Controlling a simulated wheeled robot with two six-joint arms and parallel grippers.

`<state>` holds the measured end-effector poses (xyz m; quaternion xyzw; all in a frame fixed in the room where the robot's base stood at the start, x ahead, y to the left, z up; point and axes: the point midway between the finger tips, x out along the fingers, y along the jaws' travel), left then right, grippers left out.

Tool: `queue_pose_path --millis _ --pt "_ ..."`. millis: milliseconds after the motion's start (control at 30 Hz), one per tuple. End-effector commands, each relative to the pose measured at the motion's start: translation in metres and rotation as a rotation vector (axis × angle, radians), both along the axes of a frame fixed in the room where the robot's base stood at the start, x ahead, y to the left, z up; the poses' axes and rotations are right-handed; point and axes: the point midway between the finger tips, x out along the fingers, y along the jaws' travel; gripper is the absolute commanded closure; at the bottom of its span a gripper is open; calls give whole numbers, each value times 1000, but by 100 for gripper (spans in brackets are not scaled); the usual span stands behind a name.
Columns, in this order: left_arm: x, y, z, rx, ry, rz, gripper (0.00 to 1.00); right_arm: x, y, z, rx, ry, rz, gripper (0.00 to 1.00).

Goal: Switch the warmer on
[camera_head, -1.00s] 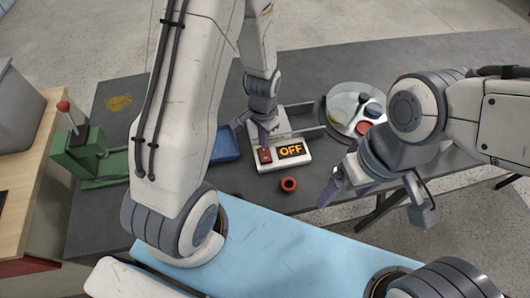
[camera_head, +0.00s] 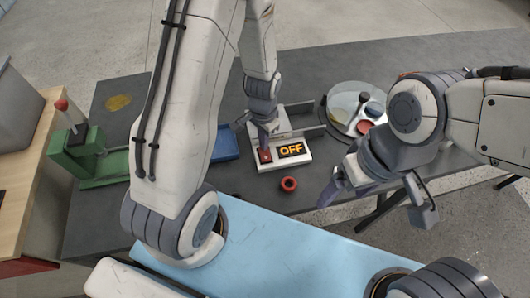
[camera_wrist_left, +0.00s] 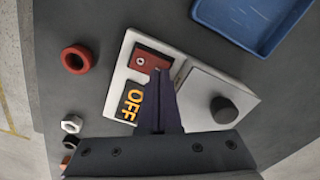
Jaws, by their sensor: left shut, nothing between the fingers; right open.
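The warmer (camera_head: 296,161) is a white unit on the dark table, with a lit orange OFF display (camera_head: 291,150) and a red switch (camera_head: 264,156). In the left wrist view, the red switch (camera_wrist_left: 151,60) has a small light mark at one end. My left gripper (camera_head: 264,147) is shut and empty, pointing down at the switch. In the left wrist view its fingertips (camera_wrist_left: 161,73) overlap the switch's edge; I cannot tell whether they touch it. My right gripper (camera_head: 327,187) is open, off to the right above the table's front part.
A blue tray (camera_head: 226,143) lies left of the warmer. A red ring (camera_head: 289,184) lies in front of it. A round clear dish (camera_head: 343,103) with small coloured parts stands at the right. A green press (camera_head: 75,152) with a red-knobbed lever stands at the left.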

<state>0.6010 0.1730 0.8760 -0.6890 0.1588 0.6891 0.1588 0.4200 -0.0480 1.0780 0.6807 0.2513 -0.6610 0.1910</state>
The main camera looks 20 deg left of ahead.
Motion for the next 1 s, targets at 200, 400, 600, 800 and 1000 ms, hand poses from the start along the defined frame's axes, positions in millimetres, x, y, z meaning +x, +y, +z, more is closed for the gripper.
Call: queue_pose_path --millis 200,400,600,800,1000 --pt "0 0 -4 0 0 0 100 0 0 -3 0 0 0 15" --pt "0 0 -7 0 0 0 100 0 0 -5 0 0 0 15" --pt "0 0 -10 0 1 0 100 0 0 -8 0 0 0 15" --pt "0 0 -6 0 1 0 100 0 0 -3 0 0 0 15" --pt "0 0 11 0 0 0 100 0 0 11 0 0 0 15"
